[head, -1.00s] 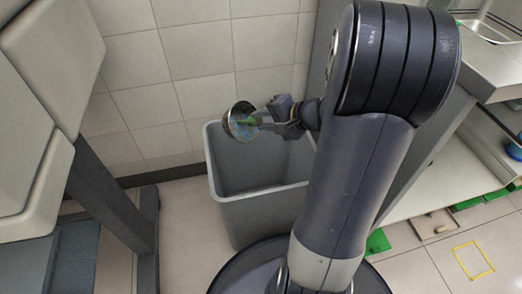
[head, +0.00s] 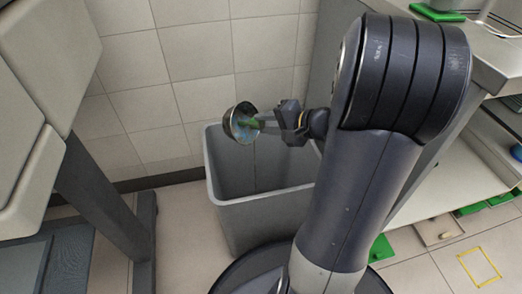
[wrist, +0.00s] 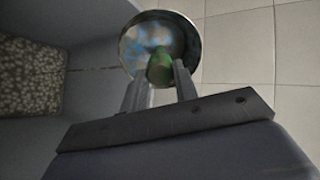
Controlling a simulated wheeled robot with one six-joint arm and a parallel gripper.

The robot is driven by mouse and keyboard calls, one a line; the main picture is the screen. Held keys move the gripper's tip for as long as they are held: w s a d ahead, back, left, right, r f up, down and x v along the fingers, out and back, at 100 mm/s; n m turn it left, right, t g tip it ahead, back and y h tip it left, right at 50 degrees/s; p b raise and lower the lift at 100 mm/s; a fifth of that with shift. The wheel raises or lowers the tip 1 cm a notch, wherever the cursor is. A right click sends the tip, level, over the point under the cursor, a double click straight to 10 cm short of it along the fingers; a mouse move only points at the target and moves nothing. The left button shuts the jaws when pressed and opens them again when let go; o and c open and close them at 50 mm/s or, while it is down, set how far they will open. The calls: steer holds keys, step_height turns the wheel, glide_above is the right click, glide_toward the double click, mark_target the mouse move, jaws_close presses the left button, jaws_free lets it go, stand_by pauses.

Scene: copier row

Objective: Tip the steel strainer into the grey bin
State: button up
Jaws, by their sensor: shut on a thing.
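The steel strainer (head: 240,123) is a small round bowl with a green handle, tilted on its side above the back left part of the grey bin (head: 262,207). My gripper (head: 264,124) is shut on the green handle and holds the strainer in the air. In the wrist view the strainer (wrist: 150,30) faces the camera beyond the fingers (wrist: 160,85), with bluish and whitish patches inside; I cannot tell whether these are contents or reflections. The bin stands upright with its top open. Its inside is only partly seen in the head view.
A tiled wall (head: 190,60) is behind the bin. A grey machine (head: 45,110) with dark legs stands at left. A counter with a lower shelf (head: 440,170) is at right. Green and beige items (head: 440,228) and a yellow floor outline (head: 479,266) lie lower right.

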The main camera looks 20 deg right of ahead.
steer(key=shift+s+d+f+t+y, duration=0.3)
steer(key=shift+s+t+y, duration=0.1)
steer(key=shift+t, duration=0.2)
stand_by(0.4)
steer(key=shift+s+d+f+t+y, duration=0.25)
steer(key=shift+s+d+t, duration=0.1)
steer(key=shift+s, duration=0.15)
steer(key=shift+s+d+f+t+y, duration=0.15)
steer(key=shift+s+d+t+y, duration=0.15)
steer(key=shift+s, duration=0.2)
stand_by(0.4)
steer(key=shift+s+d+f+t+y, duration=0.25)
steer(key=shift+s+f+t, duration=0.15)
steer(key=shift+t, duration=0.35)
stand_by(0.5)
